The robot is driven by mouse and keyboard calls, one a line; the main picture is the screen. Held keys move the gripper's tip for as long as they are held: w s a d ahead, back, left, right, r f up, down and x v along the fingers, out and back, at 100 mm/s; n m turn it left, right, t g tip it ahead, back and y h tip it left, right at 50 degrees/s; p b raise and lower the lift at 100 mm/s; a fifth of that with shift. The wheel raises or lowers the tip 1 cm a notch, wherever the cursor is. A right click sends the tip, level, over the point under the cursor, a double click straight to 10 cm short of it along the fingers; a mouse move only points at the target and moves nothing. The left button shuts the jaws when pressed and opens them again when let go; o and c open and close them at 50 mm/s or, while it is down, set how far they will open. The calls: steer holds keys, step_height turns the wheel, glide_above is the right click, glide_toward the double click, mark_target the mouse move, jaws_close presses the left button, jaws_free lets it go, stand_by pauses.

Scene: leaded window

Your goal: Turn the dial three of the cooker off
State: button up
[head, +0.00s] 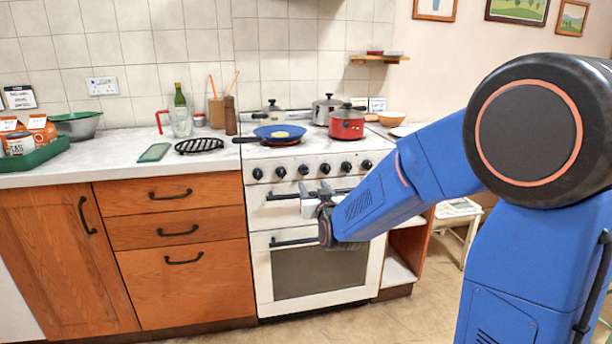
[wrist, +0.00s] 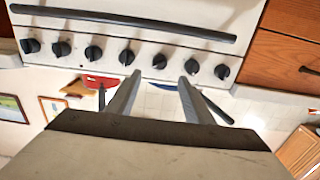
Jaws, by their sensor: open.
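The white cooker (head: 262,222) has a row of several black dials across its front panel. The third dial from the left (head: 303,169) is dark and round; I see no number on it. The wrist view is upside down, so that dial, counted from the right there, is the third dial (wrist: 160,61). It appears between my fingertips in the picture, with the tips short of the panel. My gripper (head: 314,194) is open and empty in front of the oven's upper handle, just below the dials; it also shows in the wrist view (wrist: 159,76). The dial's exact setting is too small to tell.
The oven handle bar (wrist: 125,22) runs along the dial row. A blue pan (head: 279,131) and a red pot (head: 346,124) stand on the hob. Wooden drawers (head: 170,195) adjoin the cooker at left. The floor in front is clear.

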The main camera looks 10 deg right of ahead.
mark_target(305, 173)
steer(key=w, duration=1.1)
steer(key=shift+w, duration=0.2)
steer(key=c, duration=1)
